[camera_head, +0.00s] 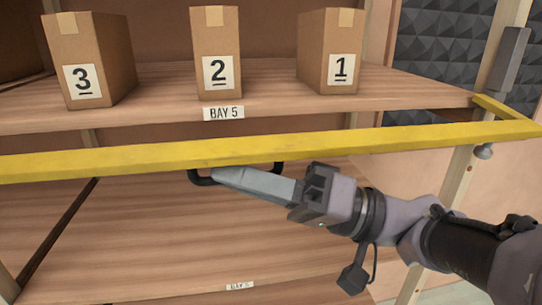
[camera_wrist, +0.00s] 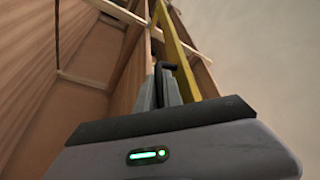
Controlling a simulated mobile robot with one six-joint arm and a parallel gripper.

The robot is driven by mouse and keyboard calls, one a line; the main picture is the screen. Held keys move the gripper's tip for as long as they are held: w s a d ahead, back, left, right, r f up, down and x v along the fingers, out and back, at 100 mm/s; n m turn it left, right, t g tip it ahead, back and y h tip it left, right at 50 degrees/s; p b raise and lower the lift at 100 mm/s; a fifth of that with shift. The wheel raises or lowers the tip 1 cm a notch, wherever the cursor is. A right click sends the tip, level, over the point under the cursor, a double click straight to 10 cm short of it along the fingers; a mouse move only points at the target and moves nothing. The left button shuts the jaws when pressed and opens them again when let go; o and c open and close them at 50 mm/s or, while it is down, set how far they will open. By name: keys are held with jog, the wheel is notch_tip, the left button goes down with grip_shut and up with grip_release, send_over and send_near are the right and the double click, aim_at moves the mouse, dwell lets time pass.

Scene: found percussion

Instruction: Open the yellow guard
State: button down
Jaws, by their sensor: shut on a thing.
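The yellow guard (camera_head: 130,159) is a long bar running across the front of the shelf in the head view, with a short return arm at the right end. It stands a little below the upper shelf's front edge. A black handle (camera_head: 205,182) hangs from the bar's underside. My gripper (camera_head: 222,174) is shut on this handle, coming in from the right below the bar. In the wrist view the handle (camera_wrist: 163,68) sits between the fingertips, next to the yellow guard (camera_wrist: 182,58). The fingers partly hide the handle.
Boxes labelled 3 (camera_head: 88,62), 2 (camera_head: 216,50) and 1 (camera_head: 330,52) stand on the upper shelf (camera_head: 270,85) behind the bar. The lower shelf (camera_head: 150,240) is empty where visible. A grey part (camera_head: 508,60) is on the right post.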

aim_at(234, 142)
jog(key=shift+s+r+m, duration=0.25)
jog(key=shift+r+m, duration=0.25)
jog(key=shift+s+d+r+t+b, duration=0.1)
jog(key=shift+s+r+t+b, duration=0.15)
jog(key=shift+b, duration=0.25)
jog(key=shift+r+t+b, duration=0.15)
jog(key=shift+r+b, duration=0.2)
jog(key=shift+b, duration=0.15)
